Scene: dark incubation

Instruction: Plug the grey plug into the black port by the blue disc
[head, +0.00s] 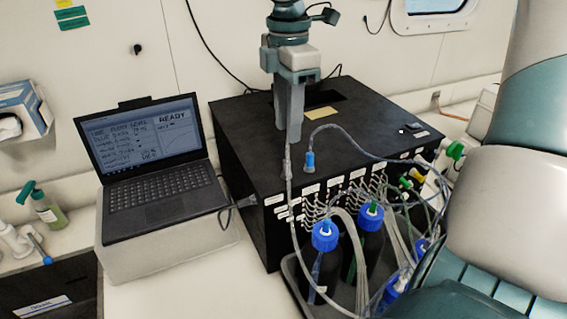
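My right gripper (289,138) points down over the front part of the black box (240,135). Its fingers are together on what looks like the grey plug (287,156), a slim pale piece at their tips. A clear tube runs down from it past the box's front edge to the bottles. Blue round caps sit on dark bottles in front of the box: one on the left (325,235) and one on the right (371,214). I cannot single out the black port. My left gripper is not in view.
An open laptop (160,185) stands on a light block at left. Many clear tubes and labelled connectors crowd the box's front right. A spray bottle (46,210) stands at far left. My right arm fills the right side.

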